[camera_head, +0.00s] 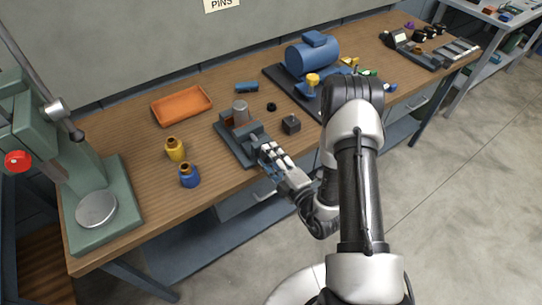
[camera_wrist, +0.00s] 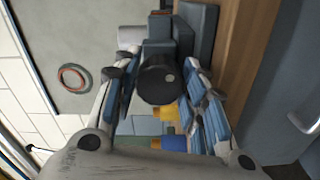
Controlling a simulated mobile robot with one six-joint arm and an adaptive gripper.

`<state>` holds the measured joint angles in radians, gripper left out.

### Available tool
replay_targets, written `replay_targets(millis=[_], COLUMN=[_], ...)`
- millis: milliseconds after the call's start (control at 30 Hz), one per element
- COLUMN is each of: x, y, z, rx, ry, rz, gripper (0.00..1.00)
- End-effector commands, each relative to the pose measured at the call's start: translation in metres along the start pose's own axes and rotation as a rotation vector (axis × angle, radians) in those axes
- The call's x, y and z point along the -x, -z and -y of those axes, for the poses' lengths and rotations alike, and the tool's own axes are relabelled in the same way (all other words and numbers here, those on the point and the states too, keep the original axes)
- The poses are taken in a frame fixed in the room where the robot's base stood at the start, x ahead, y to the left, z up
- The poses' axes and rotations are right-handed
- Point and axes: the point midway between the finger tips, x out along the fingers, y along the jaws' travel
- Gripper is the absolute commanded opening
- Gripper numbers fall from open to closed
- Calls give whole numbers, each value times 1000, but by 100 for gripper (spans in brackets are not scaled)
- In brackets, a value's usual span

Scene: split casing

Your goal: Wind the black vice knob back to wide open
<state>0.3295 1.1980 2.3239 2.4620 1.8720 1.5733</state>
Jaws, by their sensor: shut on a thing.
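The vice (camera_head: 233,145) is a dark grey-blue block assembly near the bench's front edge, and its blocks show behind the knob in the wrist view (camera_wrist: 197,32). My gripper (camera_head: 266,152) is at the vice's front end. In the wrist view its blue-padded fingers (camera_wrist: 160,92) lie on either side of the knob, shut on it. The fingers hide the knob in the head view.
A dark block with a post (camera_head: 291,125) and a black ring (camera_head: 271,107) are right of the vice. A green press (camera_head: 100,200) stands far left, a blue motor (camera_head: 312,56) behind right.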

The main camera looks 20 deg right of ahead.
Motion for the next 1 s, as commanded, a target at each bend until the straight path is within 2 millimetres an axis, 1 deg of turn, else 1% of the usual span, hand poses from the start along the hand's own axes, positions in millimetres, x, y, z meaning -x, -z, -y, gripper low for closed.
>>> replay_targets(millis=[1000], x=[0], y=[1], z=[-2], rx=[965], ry=[-1], rz=[1], gripper=[15])
